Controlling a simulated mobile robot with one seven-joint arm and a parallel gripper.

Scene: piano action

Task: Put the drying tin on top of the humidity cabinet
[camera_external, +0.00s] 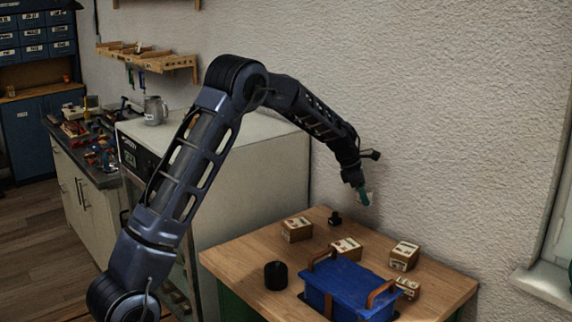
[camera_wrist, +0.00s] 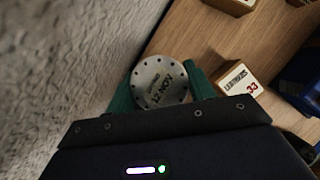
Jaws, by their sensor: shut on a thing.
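The drying tin (camera_wrist: 160,82) shows in the wrist view as a round grey metal lid with small dark holes around its rim and printed lettering. My gripper (camera_wrist: 161,88) has its green fingers on either side of the tin and is shut on it. In the external view my gripper (camera_external: 362,196) is above the back of the wooden table, near the wall; the tin cannot be made out there. The humidity cabinet (camera_external: 255,185) is the large pale box with a dark front panel, left of the table. My arm hides part of it.
A grey mug (camera_external: 155,110) stands at the back left of the cabinet top. The table (camera_external: 235,258) holds several small labelled boxes, a black cylinder (camera_external: 276,275) and a blue bin (camera_external: 345,287) with brown handles. A wooden wall shelf (camera_external: 150,60) hangs above the cabinet's left end.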

